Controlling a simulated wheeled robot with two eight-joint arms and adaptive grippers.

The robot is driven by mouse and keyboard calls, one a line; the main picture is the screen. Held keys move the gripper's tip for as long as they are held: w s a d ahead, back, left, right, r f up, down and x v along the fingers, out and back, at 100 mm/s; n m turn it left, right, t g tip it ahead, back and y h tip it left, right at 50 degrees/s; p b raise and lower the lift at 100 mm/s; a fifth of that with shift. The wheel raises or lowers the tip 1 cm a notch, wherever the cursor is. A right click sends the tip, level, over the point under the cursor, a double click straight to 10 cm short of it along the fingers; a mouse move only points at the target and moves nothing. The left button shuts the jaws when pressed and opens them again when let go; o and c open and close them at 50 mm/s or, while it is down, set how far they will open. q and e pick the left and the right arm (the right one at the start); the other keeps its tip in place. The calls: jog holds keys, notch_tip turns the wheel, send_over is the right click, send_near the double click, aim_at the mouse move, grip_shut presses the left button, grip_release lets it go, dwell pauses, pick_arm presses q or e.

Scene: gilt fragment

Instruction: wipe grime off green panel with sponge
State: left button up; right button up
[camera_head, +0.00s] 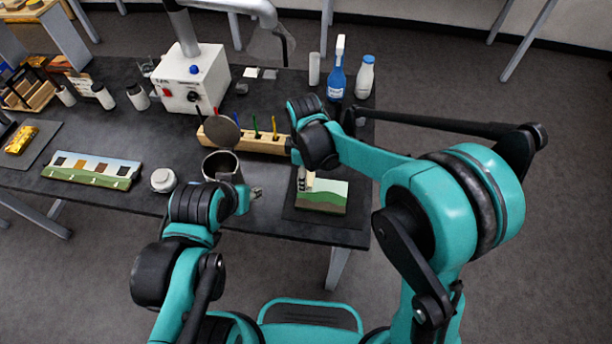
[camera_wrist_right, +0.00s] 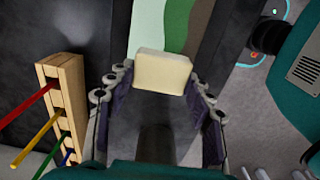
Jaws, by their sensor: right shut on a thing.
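The green panel (camera_head: 322,201) is a small painted landscape with pale sky and green and brown hills, lying on a dark mat (camera_head: 354,207) near the table's front edge. It also shows in the right wrist view (camera_wrist_right: 178,26). My right gripper (camera_head: 304,186) is over the panel's left part and hides some of it. In the right wrist view, my right gripper (camera_wrist_right: 158,98) is shut on a cream sponge (camera_wrist_right: 162,72), which overlaps the panel; I cannot tell whether they touch. No grime is clear on the visible part. My left gripper (camera_head: 254,193) is left of the mat; its jaws are too small to read.
A wooden rack (camera_head: 262,143) with coloured sticks stands behind the panel and shows left in the wrist view (camera_wrist_right: 62,95). A metal pot (camera_head: 222,166) is near my left gripper. A blue spray bottle (camera_head: 337,76) and white bottle (camera_head: 365,78) stand at the back right.

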jog(key=shift+d+r+p, duration=0.1)
jog(key=shift+r+p, duration=0.8)
jog(key=shift+r, duration=0.6)
